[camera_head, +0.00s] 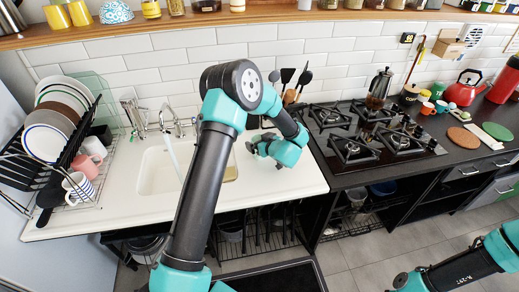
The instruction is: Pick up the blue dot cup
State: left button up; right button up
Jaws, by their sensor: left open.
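A white cup with blue marks (78,187) sits at the front of the dish rack at the far left; at this size I cannot tell whether the marks are dots or stripes.
The dish rack (98,180) holds several plates (45,142). The sink and tap (170,122) lie between it and my left gripper. The front counter is clear.

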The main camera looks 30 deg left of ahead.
pick_arm(q)
jog(key=shift+a, duration=0.1)
dwell(0.4)
jog(key=c, duration=1.1)
jog(key=shift+r, duration=0.6)
notch_tip(320, 180, up, 2)
jog(key=shift+r, duration=0.1)
jog(key=s+d+r, duration=0.1)
jog(key=s+d, duration=0.7)
jog(key=s, duration=0.5)
jog(key=shift+s+d+r, duration=0.15)
jog(key=shift+s+r, duration=0.15)
